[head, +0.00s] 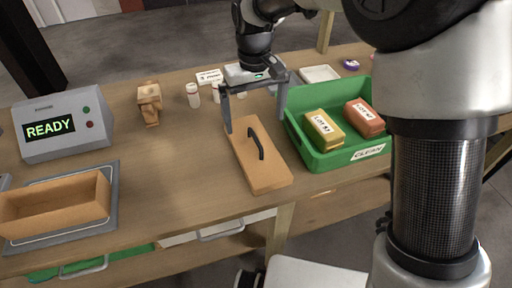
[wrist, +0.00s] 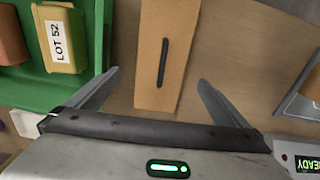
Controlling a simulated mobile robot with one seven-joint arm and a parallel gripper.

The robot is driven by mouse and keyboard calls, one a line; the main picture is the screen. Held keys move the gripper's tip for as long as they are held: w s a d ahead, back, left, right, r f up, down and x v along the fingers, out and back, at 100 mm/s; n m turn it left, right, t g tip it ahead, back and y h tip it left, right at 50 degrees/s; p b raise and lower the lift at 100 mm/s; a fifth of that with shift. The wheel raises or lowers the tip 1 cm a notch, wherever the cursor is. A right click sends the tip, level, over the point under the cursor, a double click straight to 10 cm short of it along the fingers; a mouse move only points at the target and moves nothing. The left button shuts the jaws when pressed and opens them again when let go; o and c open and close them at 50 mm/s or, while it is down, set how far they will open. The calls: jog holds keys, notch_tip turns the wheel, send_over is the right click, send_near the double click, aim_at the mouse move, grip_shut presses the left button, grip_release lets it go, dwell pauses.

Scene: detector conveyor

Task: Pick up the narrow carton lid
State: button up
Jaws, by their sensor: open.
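The narrow carton lid (head: 262,172) is a long tan board with a black bar handle (head: 256,144), lying flat on the wooden table just left of the green bin. In the wrist view the lid (wrist: 150,85) runs up the middle, with its handle (wrist: 163,62) lengthwise on it. My gripper (head: 255,122) is open and empty over the lid's far end. In the wrist view its two fingers (wrist: 158,78) stand wide on either side of the lid. I cannot tell the exact height of the fingertips above the table.
The green bin (head: 318,161) marked CLEAN holds a yellow block (head: 324,129) and a red block (head: 364,118). A READY detector (head: 64,124) and an open tan box (head: 56,207) on a grey plate stand left. A wooden figure (head: 150,102) and white bottle (head: 193,95) stand behind.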

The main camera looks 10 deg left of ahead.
aim_at(254, 134)
jog(key=f, duration=0.5)
jog(key=f+b, duration=0.1)
jog(key=f, duration=0.3)
jog(key=shift+a+f+b, duration=0.2)
jog(key=shift+f+b, duration=0.1)
jog(key=shift+f, duration=0.05)
jog(key=c, duration=1)
